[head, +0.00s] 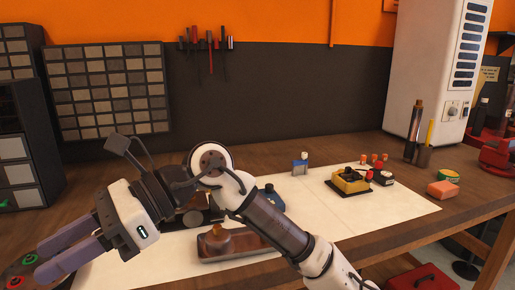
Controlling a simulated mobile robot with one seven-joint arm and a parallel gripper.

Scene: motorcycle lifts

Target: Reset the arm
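My gripper (64,258) is at the lower left, in front of the workbench (385,225). Its two purple-grey fingers point to the lower left and stand apart, with a gap between them. I see nothing held between them. My white and dark arm crosses the lower middle of the head view and hides part of the bench. Red and green round parts (22,268) show beside the fingertips at the left edge; whether they touch the fingers I cannot tell.
A white mat (375,215) covers the bench's middle. Drawer units (108,90) stand left.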

